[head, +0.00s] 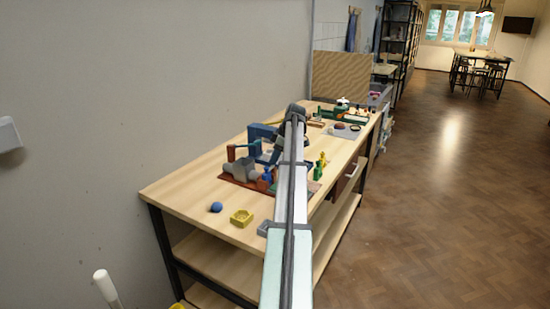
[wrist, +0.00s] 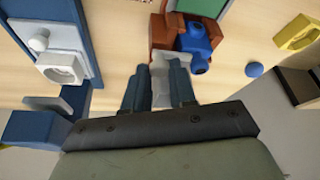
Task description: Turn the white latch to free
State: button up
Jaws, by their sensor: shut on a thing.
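My gripper (wrist: 156,82) shows in the wrist view, its two dark blue-grey fingers shut on a pale piece, which I take to be the white latch (wrist: 158,68). Most of this piece is hidden between and behind the fingers. A red-brown block (wrist: 168,32) with a blue fitting (wrist: 196,42) lies just beyond the fingertips. A blue panel (wrist: 84,40) with a white knob and a white ring-shaped part is to the left. In the head view my arm hides the latch and the fingertips.
On the wooden bench (head: 180,193) a blue ball (head: 216,207) and a yellow dish (head: 241,217) lie near the front. A blue frame (head: 260,132) and grey blocks (head: 238,171) stand beside my arm. Green and yellow pieces (head: 320,166) stand to its right.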

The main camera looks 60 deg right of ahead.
grip_shut()
jog(key=shift+a, duration=0.1)
jog(key=m+h, duration=0.1)
jog(key=m, duration=0.2)
jog(key=shift+a, duration=0.15)
jog(key=m+h, duration=0.1)
jog(key=m, duration=0.1)
jog(key=m+h, duration=0.1)
jog(key=m, duration=0.1)
jog(key=shift+a+m, duration=0.2)
jog(key=shift+m, duration=0.2)
jog(key=m+h, duration=0.1)
jog(key=m, duration=0.1)
jog(key=m+h, duration=0.1)
jog(key=m, duration=0.2)
jog(key=shift+w+a+g, duration=0.15)
jog(key=shift+g, duration=0.15)
jog(key=shift+w+m+g+h, duration=0.15)
jog(key=shift+m+g, duration=0.25)
jog(key=shift+m, duration=0.85)
jog(key=shift+s+m+g+h, duration=0.1)
jog(key=shift+m+g+h, duration=0.25)
jog(key=shift+m, duration=0.9)
